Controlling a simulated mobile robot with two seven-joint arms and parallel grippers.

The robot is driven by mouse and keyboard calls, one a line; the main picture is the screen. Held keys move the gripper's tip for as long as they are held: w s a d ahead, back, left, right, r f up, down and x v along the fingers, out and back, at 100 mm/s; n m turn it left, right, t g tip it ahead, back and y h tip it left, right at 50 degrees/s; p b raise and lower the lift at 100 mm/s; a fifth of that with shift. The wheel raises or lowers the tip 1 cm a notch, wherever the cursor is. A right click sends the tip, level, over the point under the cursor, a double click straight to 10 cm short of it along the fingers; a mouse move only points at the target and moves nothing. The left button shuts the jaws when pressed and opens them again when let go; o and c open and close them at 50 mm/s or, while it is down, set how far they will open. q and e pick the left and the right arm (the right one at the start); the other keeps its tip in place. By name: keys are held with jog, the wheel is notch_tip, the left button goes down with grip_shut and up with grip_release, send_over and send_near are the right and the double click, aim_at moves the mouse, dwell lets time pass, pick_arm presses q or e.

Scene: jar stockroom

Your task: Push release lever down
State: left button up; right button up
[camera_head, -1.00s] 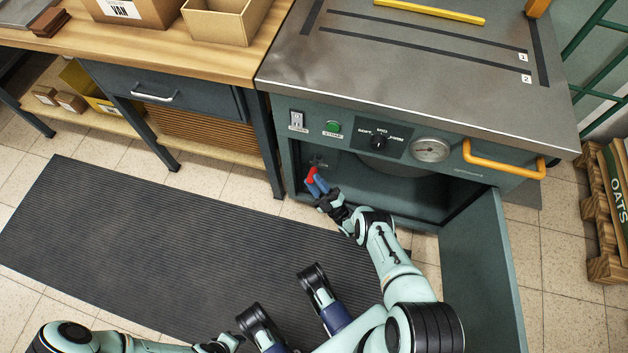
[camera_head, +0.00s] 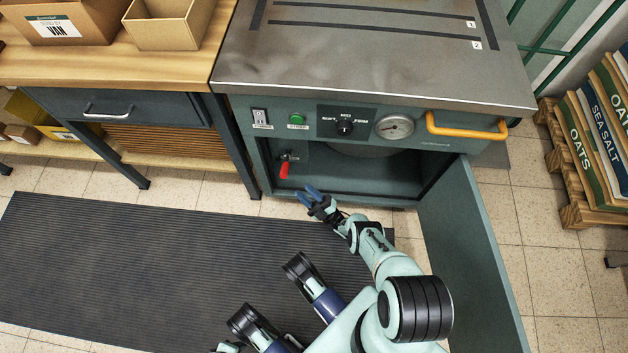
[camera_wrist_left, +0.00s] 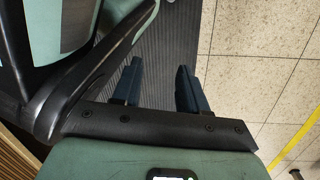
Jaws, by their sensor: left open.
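The release lever (camera_head: 285,170) has a red handle that hangs down, tilted slightly, from a metal pivot inside the upper left of the open cabinet bay. My right gripper (camera_head: 311,191) has blue fingers that are a little apart and empty. It is in front of the bay, to the right of and below the red handle, with a visible gap between them. My left gripper (camera_wrist_left: 160,66) shows in the left wrist view, open and empty over the dark mat and floor tiles. The lever is not seen in that view.
The bay's door (camera_head: 470,240) stands open at the right, near my right arm. Above the bay are a green button (camera_head: 297,118), a knob, a gauge (camera_head: 394,126) and a yellow handle (camera_head: 466,127). A ribbed mat (camera_head: 120,265) covers the floor at left.

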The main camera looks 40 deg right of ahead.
pick_arm(q)
jog(key=shift+g, duration=0.6)
jog(key=shift+s+a+f+b, duration=0.15)
jog(key=shift+s+f+b, duration=0.3)
jog(key=shift+s, duration=0.45)
jog(key=shift+s+a+f+b, duration=0.1)
jog(key=shift+s+f+b, duration=0.25)
jog(key=shift+s, duration=0.55)
pick_arm(e)
jog(key=shift+v, duration=2.3)
jog(key=shift+w, duration=0.1)
